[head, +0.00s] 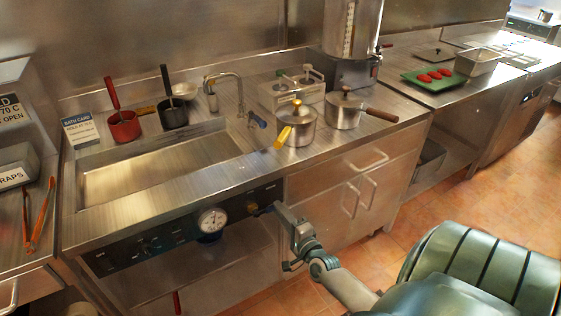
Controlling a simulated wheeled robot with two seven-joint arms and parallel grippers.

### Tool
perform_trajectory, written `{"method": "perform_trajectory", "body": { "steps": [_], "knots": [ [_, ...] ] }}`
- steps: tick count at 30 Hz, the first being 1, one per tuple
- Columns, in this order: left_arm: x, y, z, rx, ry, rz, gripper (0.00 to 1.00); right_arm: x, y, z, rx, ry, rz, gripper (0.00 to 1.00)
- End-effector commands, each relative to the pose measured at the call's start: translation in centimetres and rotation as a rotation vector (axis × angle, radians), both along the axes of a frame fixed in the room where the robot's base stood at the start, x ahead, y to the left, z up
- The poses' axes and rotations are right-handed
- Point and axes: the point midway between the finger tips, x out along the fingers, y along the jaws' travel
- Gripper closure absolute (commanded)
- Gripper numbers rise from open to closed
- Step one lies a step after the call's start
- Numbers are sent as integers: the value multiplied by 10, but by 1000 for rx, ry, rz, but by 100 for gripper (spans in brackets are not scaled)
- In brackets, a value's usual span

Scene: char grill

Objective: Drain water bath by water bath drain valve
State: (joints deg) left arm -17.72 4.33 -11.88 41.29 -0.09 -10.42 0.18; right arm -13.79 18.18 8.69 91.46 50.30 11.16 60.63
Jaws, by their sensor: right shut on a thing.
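The water bath (120,185) is a rectangular steel basin sunk in the counter at the left in the head view. Its dark front panel carries a round dial gauge (211,220) and several small knobs. A small yellowish fitting, which looks like the drain valve (252,207), sits on the panel right of the gauge. My right gripper (264,210) is at this fitting and shut on it; the fingertips hide part of it. I cannot tell how far the valve is turned. My left gripper is not in view.
A faucet (240,92) and two lidded pots (297,130) stand right of the basin, above my right arm. Red and black pans (124,128) stand behind it. Cabinet doors with bar handles (350,197) are close to my right forearm. The tiled floor at right is clear.

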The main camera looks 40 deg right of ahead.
Motion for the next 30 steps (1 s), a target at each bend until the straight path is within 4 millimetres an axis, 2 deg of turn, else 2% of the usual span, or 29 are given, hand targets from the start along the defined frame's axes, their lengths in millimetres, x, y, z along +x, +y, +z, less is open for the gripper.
{"method": "perform_trajectory", "body": {
  "steps": [9, 10, 12, 23, 30],
  "knots": [
    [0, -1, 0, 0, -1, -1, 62, -1, 1, -2, 11, 3, 0, 100],
    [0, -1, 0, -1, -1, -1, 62, -1, 1, -2, 11, 3, 0, 76],
    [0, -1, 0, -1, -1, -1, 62, -1, 1, -2, 10, 2, 0, 64],
    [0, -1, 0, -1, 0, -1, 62, -2, 1, -1, 6, 1, 0, 64],
    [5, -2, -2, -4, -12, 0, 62, -17, 5, -3, 7, 2, 0, 64]
  ]
}}
